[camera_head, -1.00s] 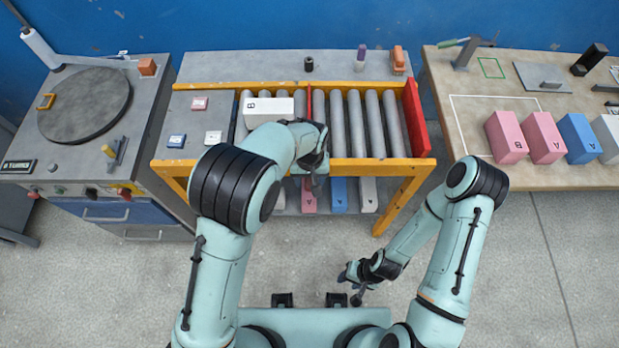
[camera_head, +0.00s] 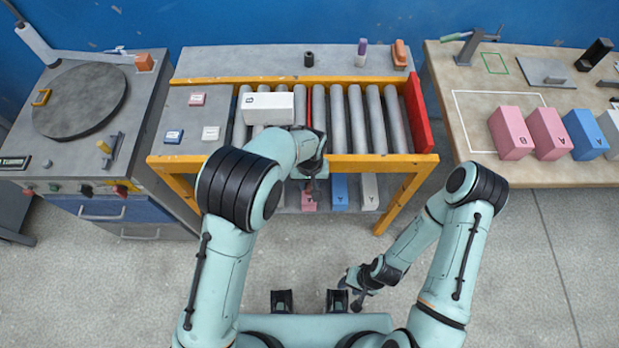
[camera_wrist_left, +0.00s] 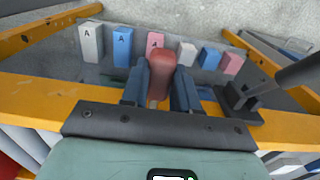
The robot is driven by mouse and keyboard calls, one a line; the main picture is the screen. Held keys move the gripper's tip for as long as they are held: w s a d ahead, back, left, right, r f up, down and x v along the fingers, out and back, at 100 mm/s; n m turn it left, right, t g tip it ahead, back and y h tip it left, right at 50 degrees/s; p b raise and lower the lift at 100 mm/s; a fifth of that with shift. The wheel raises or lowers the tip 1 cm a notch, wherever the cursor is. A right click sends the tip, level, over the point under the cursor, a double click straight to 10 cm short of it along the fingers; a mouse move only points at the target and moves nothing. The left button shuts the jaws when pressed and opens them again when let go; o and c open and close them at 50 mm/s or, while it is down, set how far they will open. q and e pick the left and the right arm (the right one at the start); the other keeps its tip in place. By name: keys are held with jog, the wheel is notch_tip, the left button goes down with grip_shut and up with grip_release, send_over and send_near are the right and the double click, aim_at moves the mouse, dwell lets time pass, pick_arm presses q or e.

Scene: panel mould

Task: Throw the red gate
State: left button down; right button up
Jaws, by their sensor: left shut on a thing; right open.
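The red gate (camera_head: 317,108) shows as a thin red strip standing between the rollers, right of a white block marked B (camera_head: 268,105). My left gripper (camera_head: 310,170) is at the yellow front rail, below the strip in the picture; my wrist hides part of it in the head view. In the left wrist view, my left gripper's fingers (camera_wrist_left: 161,88) are shut around a red handle (camera_wrist_left: 177,55) beside the yellow rail. Whether this handle joins the strip is hidden. My right gripper (camera_head: 357,296) is open and empty, low over the floor.
The yellow-framed roller table (camera_head: 385,161) has a red end plate (camera_head: 417,112) at its right. A turntable bench (camera_head: 80,103) stands left, and a wooden table (camera_head: 470,134) with blocks stands right.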

pick_arm(q)
jog(key=shift+s+f, duration=0.2)
jog(key=shift+f, duration=0.2)
jog(key=c, duration=0.8)
grip_release()
jog(key=shift+f, duration=0.1)
jog(key=shift+c, duration=0.2)
jog(key=shift+w, duration=0.2)
notch_tip(320, 180, up, 14)
jog(key=p, duration=0.1)
jog(key=shift+f, duration=0.2)
jog(key=shift+f, duration=0.1)
